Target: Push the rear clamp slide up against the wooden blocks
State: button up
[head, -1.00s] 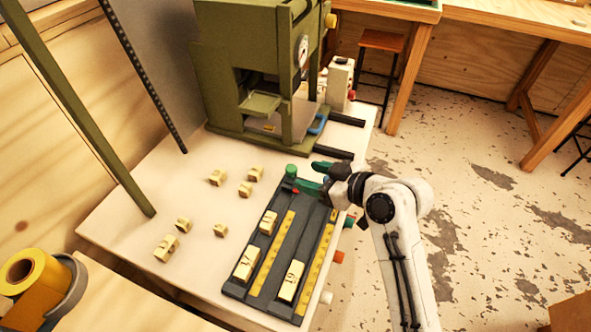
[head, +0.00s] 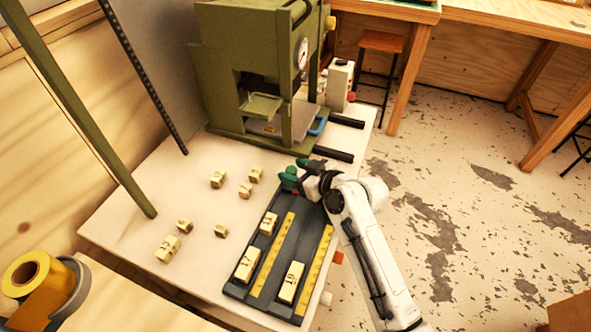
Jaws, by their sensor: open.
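A dark composing tray (head: 235,289) lies at the table's front right, with two lengthwise channels and yellow rulers. Two wooden blocks (head: 269,223) sit in the left channel and one block (head: 291,281) sits in the right channel. A green knob (head: 289,171) shows at the tray's rear end, apparently on the rear clamp slide. The slide's body is mostly hidden by my gripper. My gripper (head: 298,173) is open at the tray's rear end, with its fingers close around or beside the knob; I cannot tell if they touch it. A bare stretch of channel lies between the gripper and the blocks.
Several loose wooden blocks (head: 245,190) lie on the pale table (head: 150,215) left of the tray. A green press (head: 240,70) with dark rails (head: 333,154) stands behind. A yellow foil roll (head: 34,273) is front left.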

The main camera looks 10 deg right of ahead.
jog(key=shift+w, duration=0.1)
jog(key=shift+c, duration=0.3)
grip_shut()
dwell(0.4)
